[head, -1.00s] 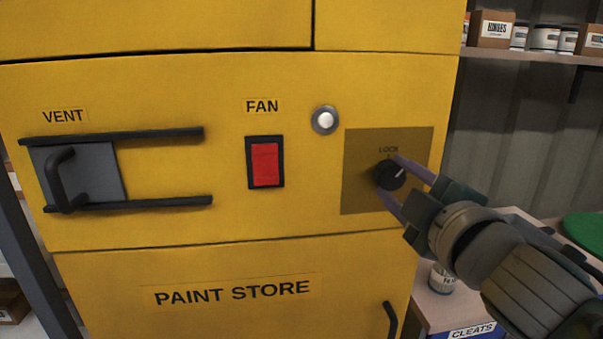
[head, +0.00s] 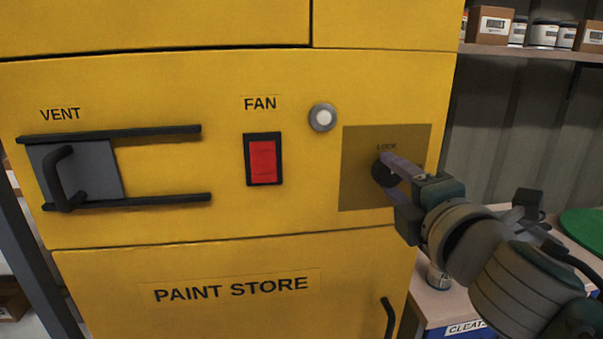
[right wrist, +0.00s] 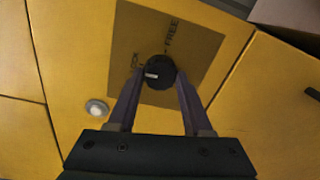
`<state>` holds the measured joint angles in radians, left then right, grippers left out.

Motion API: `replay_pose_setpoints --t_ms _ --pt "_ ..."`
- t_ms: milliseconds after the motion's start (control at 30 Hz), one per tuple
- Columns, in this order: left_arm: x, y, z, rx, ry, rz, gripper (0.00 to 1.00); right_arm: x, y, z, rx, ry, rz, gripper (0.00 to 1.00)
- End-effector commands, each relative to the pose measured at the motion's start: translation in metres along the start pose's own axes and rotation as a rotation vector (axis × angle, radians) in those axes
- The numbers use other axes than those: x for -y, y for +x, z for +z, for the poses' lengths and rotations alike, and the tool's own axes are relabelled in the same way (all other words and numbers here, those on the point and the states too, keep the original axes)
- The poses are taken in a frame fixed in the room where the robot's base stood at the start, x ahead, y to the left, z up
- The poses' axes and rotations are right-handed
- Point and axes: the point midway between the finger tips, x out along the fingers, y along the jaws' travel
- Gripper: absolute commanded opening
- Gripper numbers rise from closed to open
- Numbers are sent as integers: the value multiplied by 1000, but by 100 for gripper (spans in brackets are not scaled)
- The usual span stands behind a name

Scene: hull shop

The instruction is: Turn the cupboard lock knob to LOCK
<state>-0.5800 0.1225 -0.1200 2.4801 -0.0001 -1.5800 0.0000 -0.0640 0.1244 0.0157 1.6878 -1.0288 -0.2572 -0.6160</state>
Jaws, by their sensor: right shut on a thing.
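The lock knob (head: 381,172) is round and black, on a brown plate (head: 357,185) at the right of the yellow cupboard front. In the right wrist view the knob (right wrist: 160,66) has a white mark on its left side, roughly toward the LOCK lettering; FREE is printed above and to the right. I cannot tell whether the mark lines up exactly with LOCK. My right gripper (head: 388,170) is shut on the knob, one purple finger on each side. In the head view the fingers hide part of the knob and its mark. My left gripper is not in view.
Left of the plate are a white round button (head: 322,117), a red FAN switch (head: 262,162) and a VENT slide (head: 82,172) between black rails. A door handle (head: 388,318) is below. Shelves with boxes and tins (head: 545,34) stand at the right.

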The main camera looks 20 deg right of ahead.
Motion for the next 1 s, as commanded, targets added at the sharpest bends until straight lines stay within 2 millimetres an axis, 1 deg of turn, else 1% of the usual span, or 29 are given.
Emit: replay_pose_setpoints --t_ms 467,500,733,1000 --pt "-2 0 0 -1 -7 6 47 0 0 0 0 -16 0 0" --pt "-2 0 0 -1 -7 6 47 0 0 0 0 -15 0 54" --pt "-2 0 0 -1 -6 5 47 0 0 0 0 -13 0 79" --pt "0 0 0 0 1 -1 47 0 -1 0 0 -12 -1 80"
